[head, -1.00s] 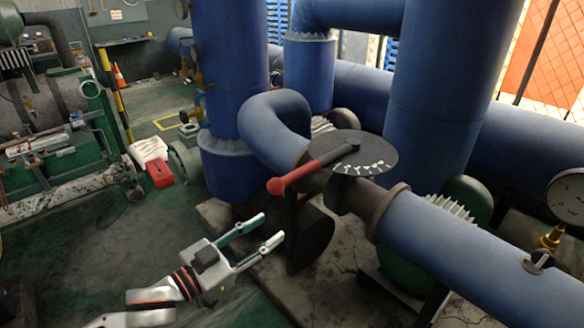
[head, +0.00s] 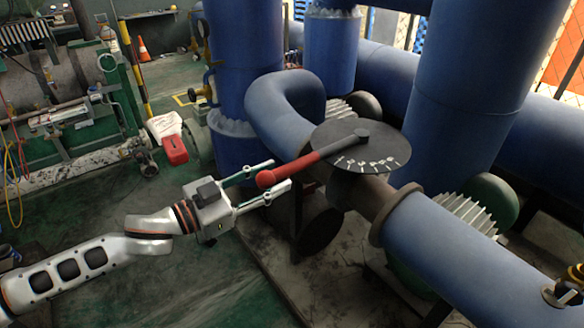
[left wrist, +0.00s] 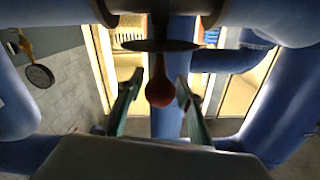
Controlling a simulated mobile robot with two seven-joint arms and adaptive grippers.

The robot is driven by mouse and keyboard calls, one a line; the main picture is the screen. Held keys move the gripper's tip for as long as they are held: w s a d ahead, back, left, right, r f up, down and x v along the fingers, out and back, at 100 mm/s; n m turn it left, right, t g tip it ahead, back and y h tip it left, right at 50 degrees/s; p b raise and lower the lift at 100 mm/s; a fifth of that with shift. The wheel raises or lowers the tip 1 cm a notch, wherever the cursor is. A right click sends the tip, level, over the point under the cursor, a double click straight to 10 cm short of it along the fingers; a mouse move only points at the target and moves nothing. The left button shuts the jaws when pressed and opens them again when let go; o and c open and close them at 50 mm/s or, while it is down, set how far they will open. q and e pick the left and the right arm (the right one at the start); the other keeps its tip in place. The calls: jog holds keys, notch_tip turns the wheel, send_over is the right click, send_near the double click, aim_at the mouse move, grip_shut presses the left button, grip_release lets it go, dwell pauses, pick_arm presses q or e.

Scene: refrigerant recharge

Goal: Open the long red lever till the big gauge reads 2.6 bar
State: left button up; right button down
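The long red lever (head: 292,168) has a round red end and a grey inner part that reaches the hub of a dark round plate (head: 345,133) with white marks. My left gripper (head: 281,174) is open, its two fingers to either side of the lever's red end. The left wrist view shows the red knob (left wrist: 159,92) between the spread fingers, apart from both. A round gauge (left wrist: 40,76) shows at the left of the wrist view, too small to read; I cannot tell if it is the big gauge. My right gripper is not in view.
A thick blue pipe (head: 435,235) runs from the valve to the lower right. A blue elbow pipe (head: 280,100) and large upright blue pipes stand behind. A red box (head: 174,150) lies on the floor at the left. The green floor (head: 190,275) below my arm is clear.

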aim_at(291, 170)
pick_arm(q)
jog(key=shift+x, duration=2.7)
grip_shut()
